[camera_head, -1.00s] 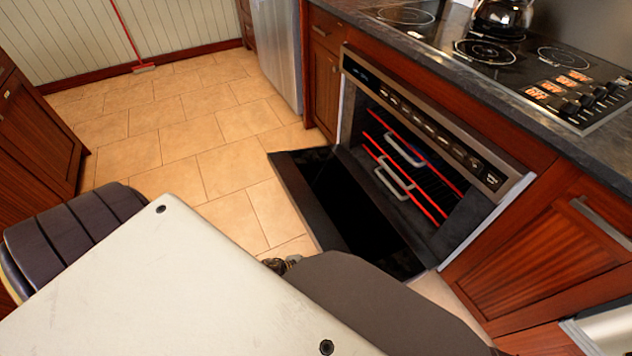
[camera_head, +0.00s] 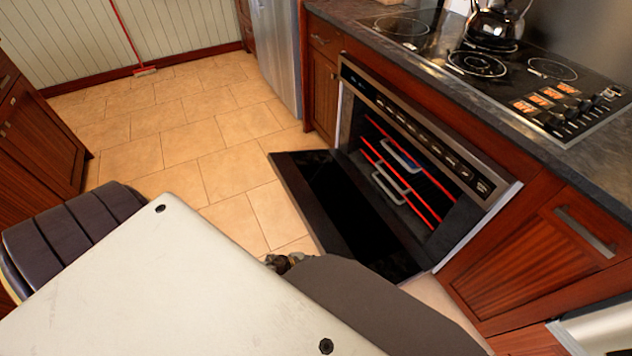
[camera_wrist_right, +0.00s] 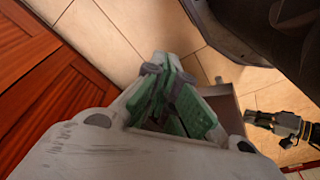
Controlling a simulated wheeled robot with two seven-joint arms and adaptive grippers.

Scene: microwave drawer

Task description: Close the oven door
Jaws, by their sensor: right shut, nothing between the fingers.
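The oven (camera_head: 425,150) is built in under the counter, and red-edged racks show inside it. Its dark oven door (camera_head: 340,205) is folded down, wide open, reaching out over the floor. In the wrist view my right gripper (camera_wrist_right: 172,100) has its green-padded fingers together, with nothing between them, over tiled floor. It does not show clearly in the head view, so its distance from the door cannot be told. A dark jointed piece at the right of the wrist view appears to be my left gripper (camera_wrist_right: 275,123); its fingers are too unclear to read.
The stove top (camera_head: 490,70) holds a kettle (camera_head: 497,22) above the oven. Wooden cabinets (camera_head: 545,245) flank the oven, and another cabinet (camera_head: 35,135) stands at far left. Tiled floor (camera_head: 190,140) is clear left of the door. Red wooden panels (camera_wrist_right: 40,80) show in the wrist view.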

